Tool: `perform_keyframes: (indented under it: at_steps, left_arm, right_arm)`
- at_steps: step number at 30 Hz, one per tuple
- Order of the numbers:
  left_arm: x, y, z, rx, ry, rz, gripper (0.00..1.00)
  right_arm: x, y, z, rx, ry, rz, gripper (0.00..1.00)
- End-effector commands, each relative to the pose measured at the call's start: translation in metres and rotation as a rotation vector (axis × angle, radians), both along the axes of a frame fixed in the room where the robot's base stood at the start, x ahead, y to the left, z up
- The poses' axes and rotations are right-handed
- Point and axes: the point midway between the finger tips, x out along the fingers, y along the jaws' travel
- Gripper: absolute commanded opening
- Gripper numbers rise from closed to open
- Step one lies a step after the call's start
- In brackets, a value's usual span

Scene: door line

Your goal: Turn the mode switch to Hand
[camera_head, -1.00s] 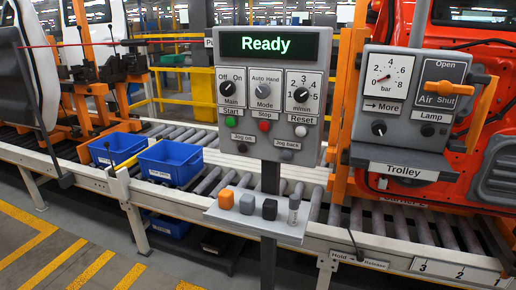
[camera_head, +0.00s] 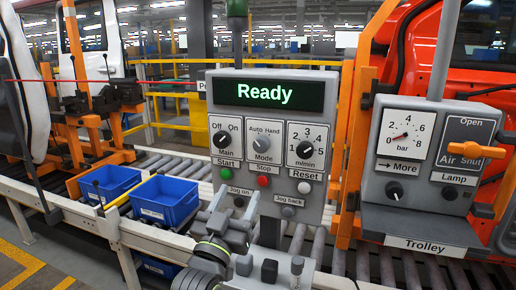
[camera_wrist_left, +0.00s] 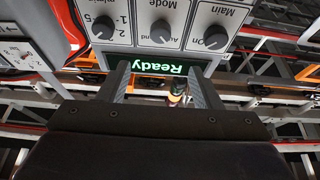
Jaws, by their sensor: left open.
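The mode switch (camera_head: 262,144) is a dark round knob under the labels Auto and Hand, in the middle of the grey panel (camera_head: 213,115). It also shows upside down in the left wrist view (camera_wrist_left: 162,33). Its pointer is too small to read surely. The display (camera_head: 266,94) reads Ready. My left gripper (camera_head: 234,203) is open and empty, low in front of the panel and below the mode switch, apart from it. In the left wrist view its two fingers (camera_wrist_left: 160,85) point toward the panel. My right gripper is not in view.
The Main knob (camera_head: 222,139) and the m/min knob (camera_head: 305,150) flank the switch. Below are green Start (camera_head: 226,174), red Stop (camera_head: 264,181) and white Reset (camera_head: 304,188) buttons. The trolley panel (camera_head: 430,155) stands right. Blue bins (camera_head: 166,200) are at left.

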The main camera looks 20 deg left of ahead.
Motion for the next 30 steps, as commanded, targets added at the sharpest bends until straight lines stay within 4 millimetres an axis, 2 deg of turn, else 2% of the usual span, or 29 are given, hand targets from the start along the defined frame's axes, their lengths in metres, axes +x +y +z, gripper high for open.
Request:
perform_keyframes:
  at_steps: [3,18,24,30]
  left_arm:
    - [0.023,-0.001,0.014,0.003,0.000,0.000,0.58]
    - [0.108,-0.004,0.048,0.002,0.000,0.001,0.58]
    - [0.129,-0.004,0.055,0.000,0.001,0.001,0.58]
    - [0.137,-0.004,0.057,0.000,0.000,0.001,0.58]
  right_arm:
    - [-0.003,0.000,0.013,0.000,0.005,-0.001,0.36]
    - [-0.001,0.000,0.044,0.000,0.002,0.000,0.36]
    - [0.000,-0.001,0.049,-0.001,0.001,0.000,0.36]
    - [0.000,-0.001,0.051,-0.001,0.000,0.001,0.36]
